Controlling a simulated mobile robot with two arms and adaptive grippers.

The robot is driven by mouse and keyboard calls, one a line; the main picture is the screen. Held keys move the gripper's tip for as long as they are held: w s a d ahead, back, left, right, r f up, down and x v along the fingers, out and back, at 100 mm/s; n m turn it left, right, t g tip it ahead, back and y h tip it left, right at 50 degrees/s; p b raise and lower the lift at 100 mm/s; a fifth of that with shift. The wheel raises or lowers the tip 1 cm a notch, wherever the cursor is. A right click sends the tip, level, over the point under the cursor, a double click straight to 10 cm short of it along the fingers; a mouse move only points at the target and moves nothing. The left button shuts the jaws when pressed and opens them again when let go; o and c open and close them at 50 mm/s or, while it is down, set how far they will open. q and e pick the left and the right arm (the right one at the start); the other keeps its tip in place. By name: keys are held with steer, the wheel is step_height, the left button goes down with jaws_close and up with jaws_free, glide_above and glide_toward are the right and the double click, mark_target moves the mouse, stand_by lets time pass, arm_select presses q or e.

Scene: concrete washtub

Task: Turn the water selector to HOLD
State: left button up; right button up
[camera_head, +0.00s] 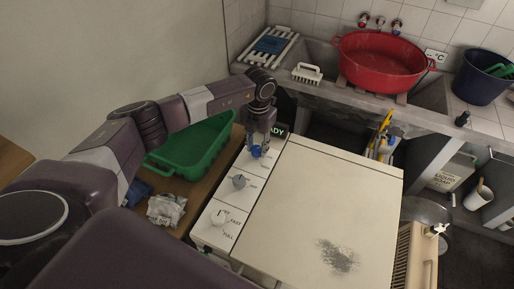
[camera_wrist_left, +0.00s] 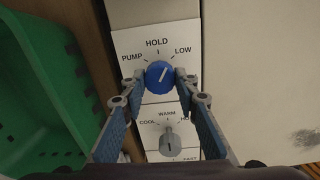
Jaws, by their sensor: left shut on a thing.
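The water selector is a blue knob (camera_wrist_left: 158,75) on a white panel, with the labels PUMP, HOLD and LOW around its top. Its white pointer line tilts to the upper right, between HOLD and LOW. My left gripper (camera_wrist_left: 159,78) has one fingertip on each side of the knob and is shut on it. In the head view the left gripper (camera_head: 259,146) comes down over the blue knob (camera_head: 257,152) at the far end of the panel. My right gripper is not in view.
A grey knob (camera_wrist_left: 169,143) marked COOL and WARM sits below the blue one, and a white knob (camera_head: 218,217) is nearer. A green bin (camera_head: 190,150) stands left of the panel. The pale machine lid (camera_head: 320,200) lies to the right. A red basin (camera_head: 380,62) is behind.

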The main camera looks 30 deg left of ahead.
arm_select(q)
steer(key=n, duration=0.3)
steer(key=shift+n, duration=0.3)
steer(key=shift+n+b, duration=0.3)
steer(key=shift+n, duration=0.9)
steer(key=shift+w, duration=0.1)
steer(key=o, duration=1.1)
steer(key=shift+o, duration=0.2)
steer(key=shift+r, duration=0.1)
